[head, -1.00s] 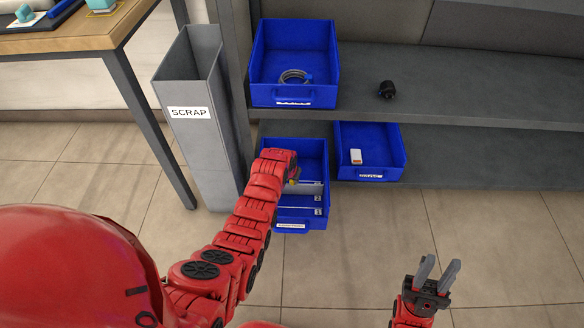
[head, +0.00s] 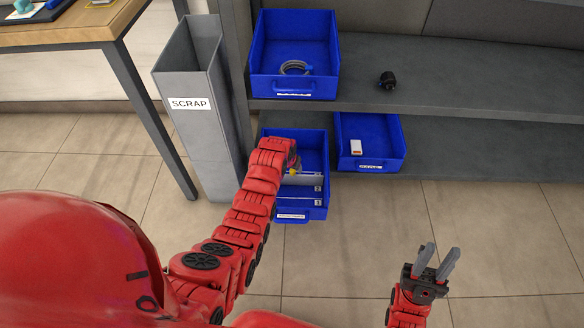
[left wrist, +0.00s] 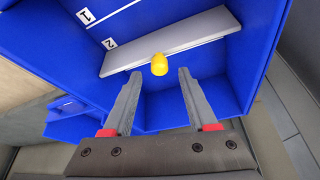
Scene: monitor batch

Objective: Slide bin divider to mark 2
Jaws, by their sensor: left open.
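The open blue bin (head: 322,150) is on the lower level, left of another blue bin. A light grey divider (head: 305,181) crosses it, with a yellow knob (head: 292,172). In the left wrist view the divider (left wrist: 205,39) has its left end beside the label 2 (left wrist: 109,43); the label 1 (left wrist: 86,16) is farther off. My left gripper (left wrist: 160,74) is open, its fingertips on either side of the yellow knob (left wrist: 159,64), just short of it; contact cannot be told. In the head view my arm hides most of that gripper. My right gripper (head: 434,260) is open and empty over the floor.
A grey SCRAP bin (head: 215,140) stands close left of my left arm. A blue bin with a coiled cable (head: 295,67) and a black part (head: 387,79) are on the upper shelf (head: 450,85). Another blue bin (head: 390,155) holds a small white-orange box (head: 356,146).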

